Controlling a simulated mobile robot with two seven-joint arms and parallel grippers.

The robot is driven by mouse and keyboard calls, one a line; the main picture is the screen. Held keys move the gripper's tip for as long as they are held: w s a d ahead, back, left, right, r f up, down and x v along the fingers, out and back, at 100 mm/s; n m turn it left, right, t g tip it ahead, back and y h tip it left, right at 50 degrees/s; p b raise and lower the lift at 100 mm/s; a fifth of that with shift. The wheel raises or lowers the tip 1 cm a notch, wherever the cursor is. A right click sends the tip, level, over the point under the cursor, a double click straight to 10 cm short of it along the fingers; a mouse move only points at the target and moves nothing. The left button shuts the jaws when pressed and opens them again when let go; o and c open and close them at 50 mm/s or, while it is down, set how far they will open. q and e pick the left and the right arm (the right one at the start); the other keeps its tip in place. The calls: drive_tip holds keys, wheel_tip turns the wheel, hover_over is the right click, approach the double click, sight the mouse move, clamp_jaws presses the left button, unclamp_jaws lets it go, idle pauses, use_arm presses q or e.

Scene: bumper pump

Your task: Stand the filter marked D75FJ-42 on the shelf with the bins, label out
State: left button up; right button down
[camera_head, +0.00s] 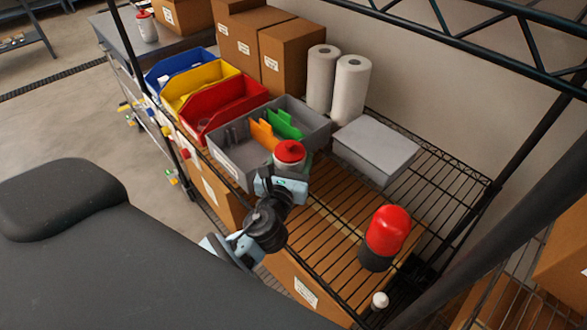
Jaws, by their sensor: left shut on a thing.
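My left gripper (282,184) is shut on a red-topped canister (289,152) with a pale ring under its top. The gripper hides most of its lower body, and I can read no label on it. It is in front of the grey bin (238,172), over the wire shelf (335,222). I cannot tell whether its base touches the shelf. A red and dark grey cylinder (386,232) stands on the right part of the same shelf; no marking on it is readable. My right gripper is not in view.
Blue (180,66), yellow (201,84) and red (224,104) bins stand in a row beside the grey one. A grey box (375,148) and two white rolls (350,90) are behind. A small white-topped item (379,300) is at the front right. Wire shelf between canister and cylinder is clear.

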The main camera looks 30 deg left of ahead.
use_arm(q)
drive_tip(key=shift+r, duration=0.15)
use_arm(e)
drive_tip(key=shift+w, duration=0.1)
